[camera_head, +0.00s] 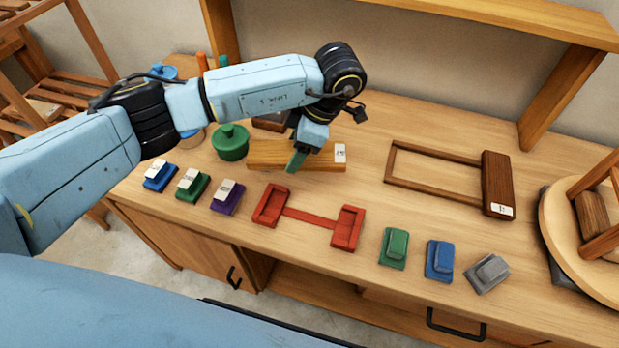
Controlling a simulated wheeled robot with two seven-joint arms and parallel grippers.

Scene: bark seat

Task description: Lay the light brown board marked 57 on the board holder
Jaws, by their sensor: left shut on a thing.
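The light brown board (265,153) has a white label at its right end; the small marking is hard to read. It lies level, left of the middle of the bench, and I cannot tell whether it touches the bench top. My left gripper (297,158) reaches down over the board's middle and is shut on it; a green finger shows at its front side. The red board holder (309,216), two raised end cradles joined by a low bar, stands empty in front of the board, apart from it. My right gripper is not in view.
Blue (161,177), green (192,184) and purple (228,197) labelled blocks stand left of the holder. Green (394,248), blue (440,260) and grey (487,273) blocks stand to its right. A green pot (230,142) is beside the board. A wooden frame (430,150) lies at right.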

